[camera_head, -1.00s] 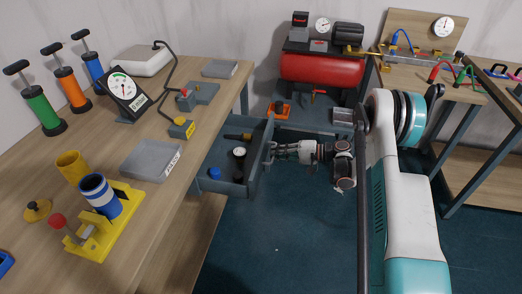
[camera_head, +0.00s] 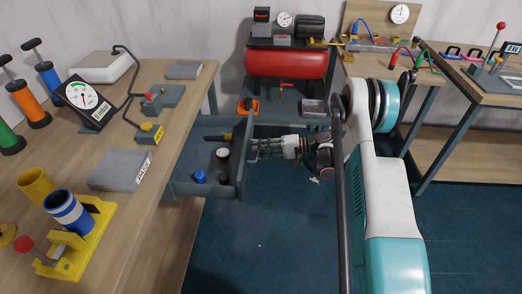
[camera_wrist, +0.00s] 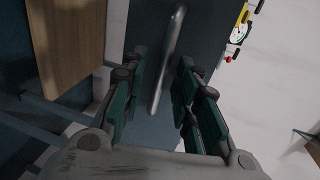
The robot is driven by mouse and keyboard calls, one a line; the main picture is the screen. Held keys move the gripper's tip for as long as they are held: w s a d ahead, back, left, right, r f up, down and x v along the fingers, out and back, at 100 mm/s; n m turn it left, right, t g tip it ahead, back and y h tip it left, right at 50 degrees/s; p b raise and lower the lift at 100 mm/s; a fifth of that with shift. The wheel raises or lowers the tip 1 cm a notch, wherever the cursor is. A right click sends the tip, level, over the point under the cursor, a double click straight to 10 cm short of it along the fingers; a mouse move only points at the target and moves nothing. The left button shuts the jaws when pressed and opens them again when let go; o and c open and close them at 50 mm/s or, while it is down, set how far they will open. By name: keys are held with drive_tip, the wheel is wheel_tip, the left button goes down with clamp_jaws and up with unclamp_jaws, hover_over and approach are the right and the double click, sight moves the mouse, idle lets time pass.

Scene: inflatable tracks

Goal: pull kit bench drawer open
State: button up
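The kit bench drawer (camera_head: 178,188) is a grey tray standing well out from under the bench, its inside visible. Its front panel (camera_head: 242,170) faces my gripper, and the panel also shows in the wrist view (camera_wrist: 203,35). A silver bar handle (camera_wrist: 170,50) runs along the panel. My gripper (camera_head: 254,149) is just outside the front panel. In the wrist view its green-padded fingers (camera_wrist: 160,92) stand apart on either side of the handle's near end, with visible gaps. Contact with the handle cannot be made out in the head view.
The drawer holds a dial gauge (camera_head: 222,153), a blue cap (camera_head: 200,177) and a dark tool. The wooden bench (camera_head: 125,215) carries a yellow fixture (camera_head: 78,250) and pumps. A red compressor (camera_head: 290,64) stands behind. The floor (camera_head: 265,235) in front is clear.

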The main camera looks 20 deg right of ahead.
drive_tip(key=shift+d, duration=0.1)
drive_tip(key=v, duration=1.2)
